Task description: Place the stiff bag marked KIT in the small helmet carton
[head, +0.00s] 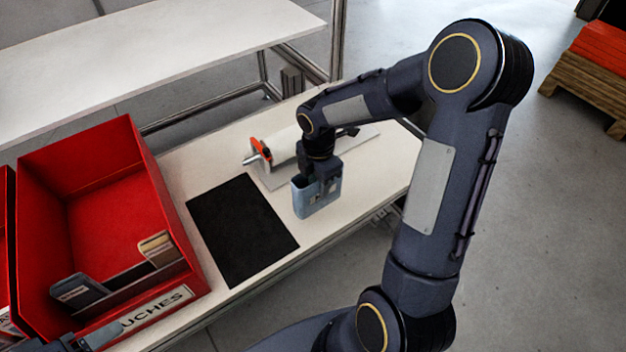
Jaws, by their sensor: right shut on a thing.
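My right gripper (318,182) is shut on a blue-grey stiff bag (312,203), which it holds upright at the right of the black mat, over the white table. A small mark on the bag's face is too small to read, so I cannot tell if it says KIT. Whether the bag's bottom touches the table is unclear. I see no carton that I can identify as the small helmet carton. Part of my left gripper (88,341) shows at the bottom left, in front of the red bin; its jaws are not clear.
The red bin (150,170), with a label ending in "UCHES", holds a dark bag (78,291) and a tan bag (158,249). The black mat (240,228) is bare. A grey device with an orange part (261,148) stands behind the bag. A white shelf (150,50) is behind.

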